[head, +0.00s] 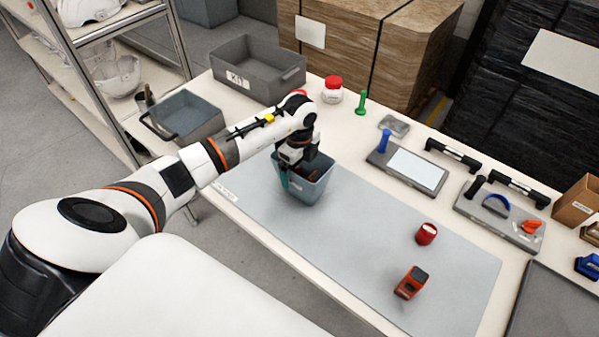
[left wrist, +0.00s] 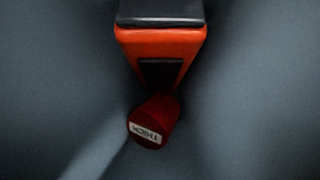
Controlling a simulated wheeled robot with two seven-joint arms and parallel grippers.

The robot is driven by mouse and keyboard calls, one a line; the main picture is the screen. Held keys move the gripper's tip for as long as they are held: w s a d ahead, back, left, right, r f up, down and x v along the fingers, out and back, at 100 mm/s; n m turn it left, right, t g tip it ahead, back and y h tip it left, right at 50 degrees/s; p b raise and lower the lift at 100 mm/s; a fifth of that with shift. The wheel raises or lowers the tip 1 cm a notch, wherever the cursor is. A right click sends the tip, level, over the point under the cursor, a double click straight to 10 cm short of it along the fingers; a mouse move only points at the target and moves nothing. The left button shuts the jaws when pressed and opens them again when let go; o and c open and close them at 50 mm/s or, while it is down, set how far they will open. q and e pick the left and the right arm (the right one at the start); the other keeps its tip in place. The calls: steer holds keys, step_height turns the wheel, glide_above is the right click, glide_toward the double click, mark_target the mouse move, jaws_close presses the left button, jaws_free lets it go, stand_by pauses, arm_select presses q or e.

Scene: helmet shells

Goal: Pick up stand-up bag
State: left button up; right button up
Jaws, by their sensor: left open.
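My left gripper (head: 289,172) points down into a blue-grey bin (head: 318,187) on the grey mat. It is open; its fingertips are largely hidden by the bin and wrist. In the left wrist view, an orange pouch-like thing with a black top (left wrist: 163,48), perhaps a stand-up bag, lies in the bin. A dark red cylinder with a white label (left wrist: 154,122) is below it in the picture. A similar orange and black bag (head: 411,283) is on the mat at the front right, apart from the gripper. My right gripper is not in view.
A red can (head: 427,233) is on the mat right of the bin. An empty-looking grey crate (head: 188,125) and a larger grey crate (head: 258,75) stand behind. A tablet-like tray (head: 408,169) and a tool tray (head: 499,222) are at right. The mat's middle is clear.

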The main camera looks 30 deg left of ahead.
arm_select(q)
steer(key=c, duration=0.7)
steer(key=shift+c, duration=0.5)
steer(key=shift+r, duration=0.15)
